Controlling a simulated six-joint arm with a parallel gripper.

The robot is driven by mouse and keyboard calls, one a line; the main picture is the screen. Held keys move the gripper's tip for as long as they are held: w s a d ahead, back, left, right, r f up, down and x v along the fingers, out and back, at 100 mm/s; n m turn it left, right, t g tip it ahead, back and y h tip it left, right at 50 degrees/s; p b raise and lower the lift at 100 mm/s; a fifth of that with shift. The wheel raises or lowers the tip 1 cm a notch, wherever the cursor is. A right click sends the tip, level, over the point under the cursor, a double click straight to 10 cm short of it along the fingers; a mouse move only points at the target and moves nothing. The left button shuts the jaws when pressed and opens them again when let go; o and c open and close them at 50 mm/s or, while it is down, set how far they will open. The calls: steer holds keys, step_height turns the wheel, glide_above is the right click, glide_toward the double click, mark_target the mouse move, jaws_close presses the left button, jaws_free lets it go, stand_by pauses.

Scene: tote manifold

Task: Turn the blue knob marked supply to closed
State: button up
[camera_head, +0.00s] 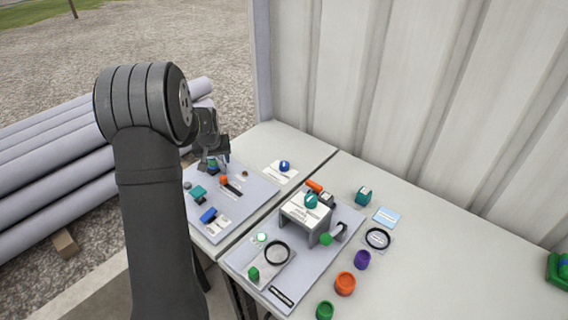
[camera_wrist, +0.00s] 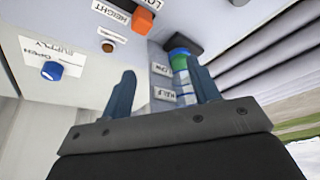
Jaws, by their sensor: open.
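The blue knob (camera_head: 284,166) sits on a white plate (camera_head: 279,176) at the back of the left table. In the wrist view the knob (camera_wrist: 52,71) is left of my fingers, and its plate (camera_wrist: 35,55) reads SUPPLY and OPEN. The knob's exact pointer direction is too small to tell. My gripper (camera_wrist: 164,72) is open, with both fingers apart and no blue knob between them. In the head view my gripper (camera_head: 213,158) is over the back left of the grey panel, left of the knob and apart from it.
A green and blue cylinder (camera_wrist: 181,65) stands by my right finger, near LOW and HALF labels. An orange HEIGHT slider (camera_wrist: 143,20) and a brown button (camera_wrist: 107,46) lie between it and the knob. A raised white stand (camera_head: 306,208) is on the right table.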

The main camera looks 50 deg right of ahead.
steer(key=s+d+r+m+g+h, duration=0.1)
steer(key=s+d+r+m, duration=0.1)
steer(key=s+d+r, duration=0.35)
steer(key=s+d+r+m, duration=0.2)
steer(key=s+d+m, duration=0.1)
steer(key=s+d, duration=0.55)
glide_toward(284, 163)
steer(key=x, duration=0.9)
steer(key=shift+a, duration=0.1)
steer(key=c, duration=1)
